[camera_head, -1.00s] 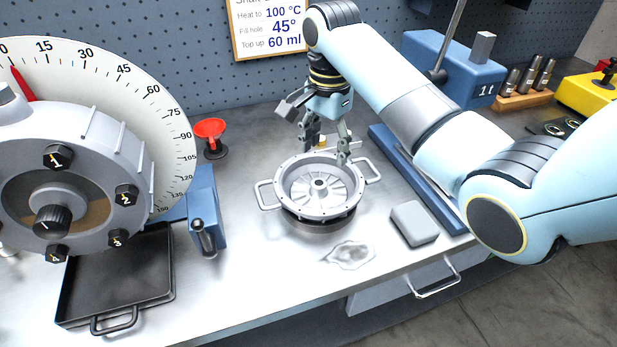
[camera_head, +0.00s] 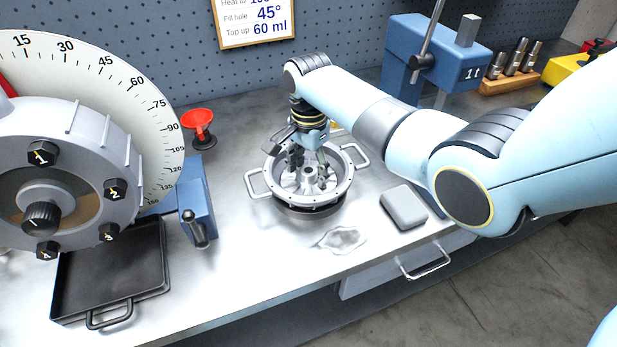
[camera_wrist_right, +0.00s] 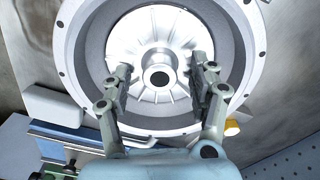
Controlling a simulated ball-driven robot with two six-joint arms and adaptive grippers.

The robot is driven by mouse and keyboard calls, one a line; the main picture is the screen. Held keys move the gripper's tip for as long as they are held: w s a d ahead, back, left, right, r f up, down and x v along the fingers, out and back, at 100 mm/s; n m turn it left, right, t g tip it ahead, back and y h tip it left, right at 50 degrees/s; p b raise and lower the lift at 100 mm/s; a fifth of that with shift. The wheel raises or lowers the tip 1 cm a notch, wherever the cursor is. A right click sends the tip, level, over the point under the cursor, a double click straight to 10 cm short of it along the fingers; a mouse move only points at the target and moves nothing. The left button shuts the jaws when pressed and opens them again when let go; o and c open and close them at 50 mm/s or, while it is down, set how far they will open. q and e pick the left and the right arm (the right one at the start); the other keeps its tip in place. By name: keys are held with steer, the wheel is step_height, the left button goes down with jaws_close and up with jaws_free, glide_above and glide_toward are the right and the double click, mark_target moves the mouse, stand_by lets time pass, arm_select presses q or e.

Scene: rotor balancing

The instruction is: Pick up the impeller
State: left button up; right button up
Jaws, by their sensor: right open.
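The impeller (camera_head: 307,183) is a pale, finned disc with a central hub, lying inside a round grey housing (camera_head: 346,181) with two side handles on the bench. In the right wrist view the impeller (camera_wrist_right: 150,35) shows radial fins around a hub with a dark bore. My right gripper (camera_head: 308,180) points down into the housing over the impeller. In the right wrist view its fingers (camera_wrist_right: 160,78) are apart, one on each side of the hub. I cannot tell whether they touch it. My left gripper is not in view.
A large dial rotor unit (camera_head: 60,170) and a black tray (camera_head: 110,275) stand at left. A blue press (camera_head: 440,60) stands at back right.

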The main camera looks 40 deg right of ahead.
steer(key=shift+r, duration=0.1)
jaws_close()
stand_by(0.4)
